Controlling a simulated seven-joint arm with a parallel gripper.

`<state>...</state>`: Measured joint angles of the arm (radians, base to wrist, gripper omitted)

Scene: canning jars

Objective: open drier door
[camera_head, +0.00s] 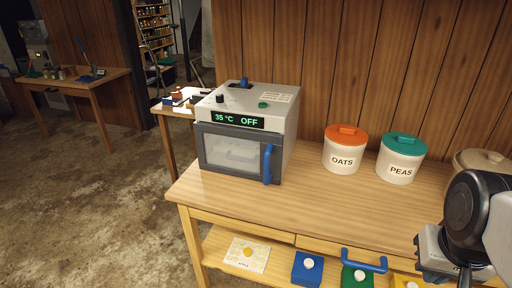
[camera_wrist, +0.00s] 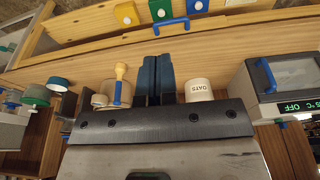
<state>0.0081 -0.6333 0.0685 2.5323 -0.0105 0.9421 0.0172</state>
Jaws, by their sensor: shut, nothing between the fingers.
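The drier (camera_head: 240,125) is a grey box on the wooden table, with a display reading 35 °C OFF. Its dark-framed door (camera_head: 230,152) has a window and is shut. A blue upright handle (camera_head: 267,164) is at the door's right side. In the wrist view the drier (camera_wrist: 290,72) is at the right edge, with its blue handle (camera_wrist: 266,75) in sight. My gripper (camera_wrist: 158,58) is shut and empty, its dark blue fingers side by side. It is well apart from the drier. In the head view my arm is at the lower right, and the fingertips cannot be made out.
Jars marked OATS (camera_head: 344,150) and PEAS (camera_head: 401,158) stand right of the drier, near the wooden wall. A pale lidded pot (camera_head: 483,162) is partly behind my arm. The table (camera_head: 300,205) is clear before the drier. A blue bar handle (camera_head: 364,262) is at the table's front.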

